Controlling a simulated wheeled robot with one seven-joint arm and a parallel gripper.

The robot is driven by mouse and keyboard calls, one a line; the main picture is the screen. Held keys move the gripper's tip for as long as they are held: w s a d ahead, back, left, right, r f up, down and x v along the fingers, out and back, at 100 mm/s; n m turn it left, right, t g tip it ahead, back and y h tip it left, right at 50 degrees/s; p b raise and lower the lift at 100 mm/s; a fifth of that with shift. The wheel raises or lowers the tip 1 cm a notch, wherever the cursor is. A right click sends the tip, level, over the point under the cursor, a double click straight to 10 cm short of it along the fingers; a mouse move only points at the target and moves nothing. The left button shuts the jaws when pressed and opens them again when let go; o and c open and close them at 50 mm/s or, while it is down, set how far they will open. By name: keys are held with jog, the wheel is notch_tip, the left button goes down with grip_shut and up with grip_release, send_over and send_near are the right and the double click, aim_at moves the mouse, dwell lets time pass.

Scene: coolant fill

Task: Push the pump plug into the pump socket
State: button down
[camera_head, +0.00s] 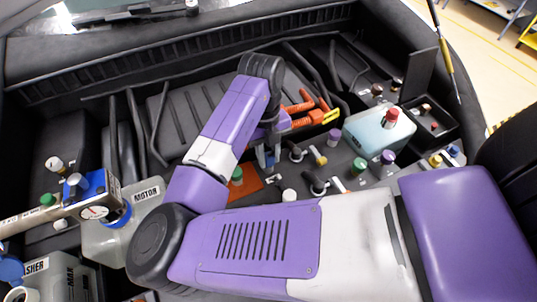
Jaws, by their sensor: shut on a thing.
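My gripper (268,157) points down in the middle of the engine bay, below my purple arm. Its fingers are close together on a small thing that is mostly hidden; it appears to be the pump plug, but its shape is not clear. The pump socket cannot be told apart; the area under the fingertips is small and partly covered by my arm. I cannot tell whether the plug touches a socket.
Orange connectors (301,121) with a yellow tag lie just right of my gripper. A pale blue tank (379,134) with a red cap stands further right. Small capped fittings surround an orange plate (243,190). A MOTOR bottle (112,238) and a gauge device (95,200) are at left.

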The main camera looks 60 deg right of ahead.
aim_at(267, 153)
jog(key=c, duration=1.1)
grip_release()
jog(key=shift+o, duration=0.2)
jog(key=shift+w+d+r, duration=0.1)
jog(key=shift+w+r, duration=0.05)
jog(key=shift+r, duration=1.15)
jog(key=shift+w+d+r, duration=0.1)
jog(key=shift+r, duration=1.15)
jog(key=shift+w+d+r, duration=0.1)
jog(key=shift+w+r, duration=0.05)
jog(key=shift+r, duration=1.15)
jog(key=shift+c, duration=0.4)
